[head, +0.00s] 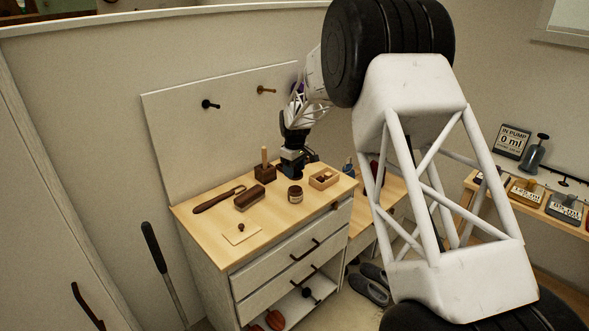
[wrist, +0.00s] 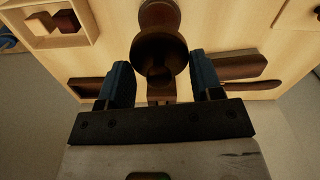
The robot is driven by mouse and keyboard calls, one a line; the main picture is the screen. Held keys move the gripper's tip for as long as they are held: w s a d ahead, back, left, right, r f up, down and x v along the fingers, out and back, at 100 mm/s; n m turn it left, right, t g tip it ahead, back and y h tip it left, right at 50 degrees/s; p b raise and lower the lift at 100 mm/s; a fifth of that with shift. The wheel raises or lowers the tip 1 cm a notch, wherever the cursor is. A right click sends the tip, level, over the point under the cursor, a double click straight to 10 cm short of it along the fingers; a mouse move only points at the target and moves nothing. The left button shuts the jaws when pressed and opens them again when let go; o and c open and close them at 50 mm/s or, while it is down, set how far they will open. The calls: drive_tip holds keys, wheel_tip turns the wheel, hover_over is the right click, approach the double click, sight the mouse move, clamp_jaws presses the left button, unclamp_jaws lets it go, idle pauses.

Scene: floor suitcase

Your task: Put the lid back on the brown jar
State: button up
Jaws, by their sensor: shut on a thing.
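The brown jar (head: 295,195), with a pale label, stands upright on the cabinet top. It also shows at the top of the wrist view (wrist: 158,13), partly hidden by the round thing in front of it. My gripper (wrist: 160,64) has its two blue fingers on either side of a dark brown round lid (wrist: 160,48) with a knob. The lid is held between them above the cabinet top and apart from the surface. In the head view my gripper (head: 291,168) is behind and just left of the jar; the lid is hard to make out there.
A wooden tray with blocks (head: 323,179) is right of the jar. A block with a peg (head: 265,173), a brush (head: 249,199) and a long-handled brush (head: 217,200) are to the left. A tan square (head: 241,236) bears a small dark knob. The front edge is clear.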

sight(294, 189)
drive_tip(key=shift+f, duration=0.15)
drive_tip(key=shift+f, duration=2.95)
drive_tip(key=shift+f, duration=0.2)
idle(0.5)
drive_tip(key=o, duration=1.2)
drive_tip(key=shift+r, duration=0.1)
drive_tip(key=shift+r, duration=3.4)
